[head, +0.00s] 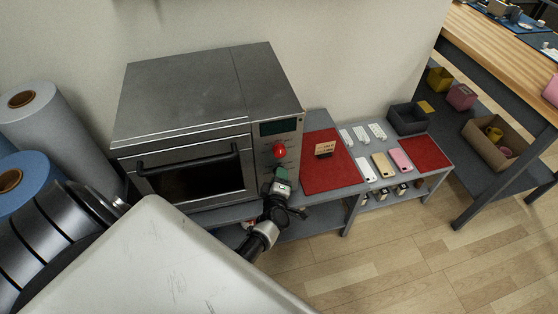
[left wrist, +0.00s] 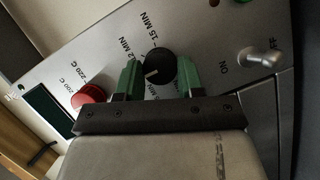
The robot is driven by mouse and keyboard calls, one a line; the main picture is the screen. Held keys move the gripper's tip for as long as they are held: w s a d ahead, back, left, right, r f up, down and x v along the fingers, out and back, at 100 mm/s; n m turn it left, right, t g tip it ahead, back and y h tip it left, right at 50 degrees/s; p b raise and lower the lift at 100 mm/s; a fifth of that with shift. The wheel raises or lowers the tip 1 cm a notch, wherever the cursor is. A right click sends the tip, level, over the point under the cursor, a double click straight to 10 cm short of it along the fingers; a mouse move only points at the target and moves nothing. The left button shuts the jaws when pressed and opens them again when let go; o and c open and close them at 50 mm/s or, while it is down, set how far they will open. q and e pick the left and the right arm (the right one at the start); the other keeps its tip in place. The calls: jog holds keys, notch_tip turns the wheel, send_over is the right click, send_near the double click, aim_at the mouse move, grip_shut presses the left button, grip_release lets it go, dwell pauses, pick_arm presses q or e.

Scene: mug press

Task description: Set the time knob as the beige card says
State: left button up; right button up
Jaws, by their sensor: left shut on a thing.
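The press oven (head: 185,95) stands on a grey bench, its control panel on the right. In the left wrist view the black time knob (left wrist: 160,68) has a white pointer mark toward the lower left. "12 MIN" and "15 MIN" labels show above it; lower labels are partly hidden. My left gripper (left wrist: 158,75) has green fingertips on both sides of the knob, shut on it; in the head view the gripper (head: 281,182) hides the knob. The beige card (head: 325,149) stands on a red mat, its writing too small to read. My right gripper is not in view.
A red knob (left wrist: 88,95) with temperature labels is left of the time knob; a toggle switch (left wrist: 262,58) marked ON is right. The red mat (head: 328,178) lies right of the oven. Phone-like slabs (head: 380,164) and a dark bin (head: 408,118) lie farther right.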

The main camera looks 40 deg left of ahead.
pick_arm(q)
jog(key=shift+d+f, duration=0.1)
jog(key=o, duration=0.9)
jog(key=p+v, duration=0.1)
jog(key=v, duration=0.9)
jog(key=shift+s+d, duration=0.25)
jog(key=shift+s, duration=0.1)
